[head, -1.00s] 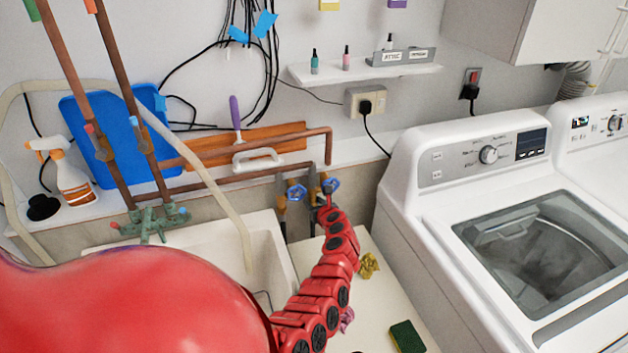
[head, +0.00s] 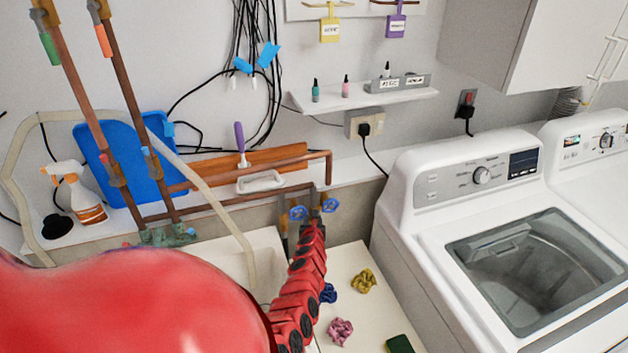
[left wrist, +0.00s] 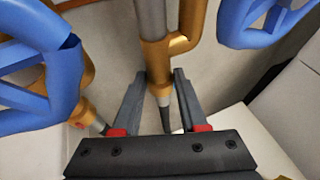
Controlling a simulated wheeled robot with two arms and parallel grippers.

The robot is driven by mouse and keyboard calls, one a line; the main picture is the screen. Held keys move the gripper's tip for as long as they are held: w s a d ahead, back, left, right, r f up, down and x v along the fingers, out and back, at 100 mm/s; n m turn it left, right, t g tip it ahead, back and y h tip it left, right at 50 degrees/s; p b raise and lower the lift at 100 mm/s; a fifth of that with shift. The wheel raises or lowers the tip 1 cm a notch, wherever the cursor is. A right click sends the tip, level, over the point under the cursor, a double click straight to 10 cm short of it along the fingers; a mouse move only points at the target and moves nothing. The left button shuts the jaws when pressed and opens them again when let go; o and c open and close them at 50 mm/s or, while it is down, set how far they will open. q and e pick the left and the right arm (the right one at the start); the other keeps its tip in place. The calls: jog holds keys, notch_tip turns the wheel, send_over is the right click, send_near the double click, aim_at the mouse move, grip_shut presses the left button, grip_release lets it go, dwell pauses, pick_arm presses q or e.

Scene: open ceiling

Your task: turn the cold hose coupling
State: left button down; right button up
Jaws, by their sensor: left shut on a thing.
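In the left wrist view, my left gripper (left wrist: 160,73) is shut on the brass hose coupling (left wrist: 160,88) below the middle valve body. Its fingers lie on both sides of the coupling, and a grey hose end runs down between them. Another brass valve with a blue handle (left wrist: 40,82) is at the left. My right gripper is out of view.
Yellow (head: 363,281), pink (head: 340,331) and blue (head: 328,293) crumpled cloths and a green sponge (head: 399,344) lie on the counter. A washing machine (head: 425,210) stands to the right.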

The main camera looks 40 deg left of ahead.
pick_arm(q)
jog(key=shift+m+t+h+p, duration=0.8)
jog(key=shift+m+h, duration=0.1)
jog(key=shift+m, duration=0.1)
jog(key=shift+s+a, duration=0.1)
jog(key=shift+c, duration=2.2)
grip_release()
